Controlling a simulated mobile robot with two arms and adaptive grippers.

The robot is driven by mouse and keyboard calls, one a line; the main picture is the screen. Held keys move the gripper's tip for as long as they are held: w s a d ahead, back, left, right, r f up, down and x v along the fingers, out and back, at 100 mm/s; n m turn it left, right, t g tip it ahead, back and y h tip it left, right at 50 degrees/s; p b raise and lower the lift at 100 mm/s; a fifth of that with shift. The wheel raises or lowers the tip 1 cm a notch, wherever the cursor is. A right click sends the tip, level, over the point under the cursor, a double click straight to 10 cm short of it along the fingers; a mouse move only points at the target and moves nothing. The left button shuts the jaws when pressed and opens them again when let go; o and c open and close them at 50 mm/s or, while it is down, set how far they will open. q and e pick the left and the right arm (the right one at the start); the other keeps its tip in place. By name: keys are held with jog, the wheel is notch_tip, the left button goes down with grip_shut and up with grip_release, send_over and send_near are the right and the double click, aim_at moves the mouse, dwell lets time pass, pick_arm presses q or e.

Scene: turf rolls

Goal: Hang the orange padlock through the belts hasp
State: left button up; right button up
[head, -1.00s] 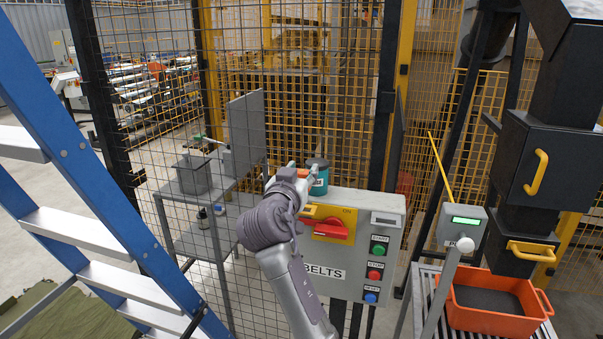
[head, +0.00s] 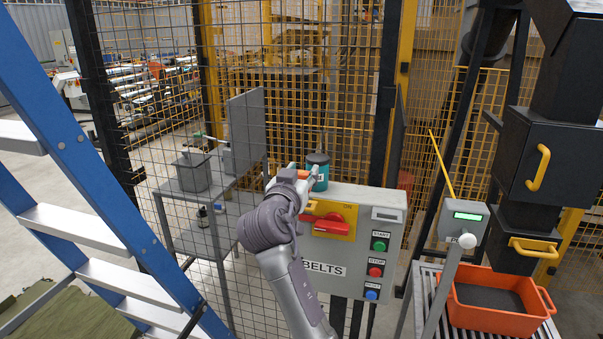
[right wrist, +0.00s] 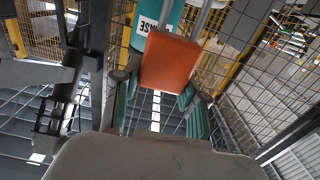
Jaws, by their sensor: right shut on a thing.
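The orange padlock (right wrist: 170,62) is in my right gripper (right wrist: 165,105), with its grey shackle toward the top of the right wrist view. In the head view my right gripper (head: 300,174) is shut on it at the upper left corner of the grey BELTS box (head: 340,279). Only a little orange of the padlock (head: 304,175) shows there. The box has a red switch handle (head: 330,222) on a yellow plate. A small orange-yellow piece left of the handle may be the hasp; my wrist partly covers that area. The padlock is apart from the switch. My left gripper is out of view.
A teal tin (head: 319,172) stands on the box top, close behind the padlock. A wire mesh fence is behind the box. A blue ladder (head: 100,170) is at the left. A grey lever post and an orange tub (head: 500,320) are at the right.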

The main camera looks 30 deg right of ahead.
jog(key=shift+f+b, duration=1.45)
jog(key=shift+f, duration=0.3)
jog(key=o, duration=1.3)
jog(key=v, duration=0.7)
jog(key=shift+s+a, duration=0.15)
jog(key=shift+s, duration=0.05)
